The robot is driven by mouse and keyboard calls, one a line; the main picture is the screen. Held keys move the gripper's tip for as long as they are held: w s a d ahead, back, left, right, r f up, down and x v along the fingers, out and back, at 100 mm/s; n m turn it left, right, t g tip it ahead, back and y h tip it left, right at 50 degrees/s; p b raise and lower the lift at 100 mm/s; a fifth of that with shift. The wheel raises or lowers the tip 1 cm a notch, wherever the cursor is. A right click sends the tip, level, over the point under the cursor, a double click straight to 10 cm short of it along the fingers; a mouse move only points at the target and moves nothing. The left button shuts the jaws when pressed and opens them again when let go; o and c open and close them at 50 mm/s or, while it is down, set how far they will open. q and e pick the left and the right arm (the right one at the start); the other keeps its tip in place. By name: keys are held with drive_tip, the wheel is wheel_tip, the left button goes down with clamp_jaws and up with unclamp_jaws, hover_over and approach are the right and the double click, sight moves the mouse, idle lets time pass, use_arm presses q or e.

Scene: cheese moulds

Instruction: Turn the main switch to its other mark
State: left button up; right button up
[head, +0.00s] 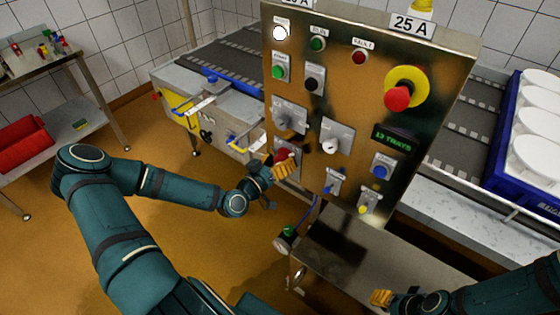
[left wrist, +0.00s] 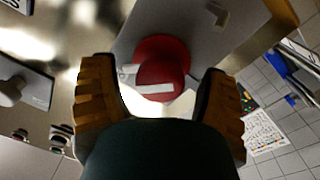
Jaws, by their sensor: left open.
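The main switch looks to be the red round knob (head: 281,156) low on the left side of the steel control panel (head: 345,100). My left gripper (head: 287,170) is at this knob in the head view and covers part of it. In the left wrist view the red knob (left wrist: 163,68) has a white bar across it and sits on a grey plate (left wrist: 225,45). My open left fingers (left wrist: 160,105) stand on both sides of the knob, with no clear contact. Its marks cannot be read. My right gripper (head: 381,298) is at the bottom, away from the panel; its jaws are unclear.
Grey rotary switches (head: 290,118) sit just above the red knob. A red emergency button (head: 398,97) on yellow is at upper right. A steel ledge (head: 400,265) juts out below the panel. A blue crate (head: 500,180) with white moulds stands at right.

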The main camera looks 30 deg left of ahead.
use_arm(q)
drive_tip(key=shift+c, duration=0.2)
drive_tip(key=c, duration=1.2)
drive_tip(key=n, duration=0.5)
drive_tip(key=shift+f+b, duration=0.1)
drive_tip(key=shift+b, duration=0.3)
drive_tip(key=n, duration=0.4)
drive_tip(key=shift+n, duration=0.3)
drive_tip(key=n+b, duration=0.1)
drive_tip(key=n, duration=0.3)
drive_tip(key=shift+n+t+y, duration=0.3)
drive_tip(key=shift+n+t, duration=0.1)
drive_tip(key=shift+n, duration=2)
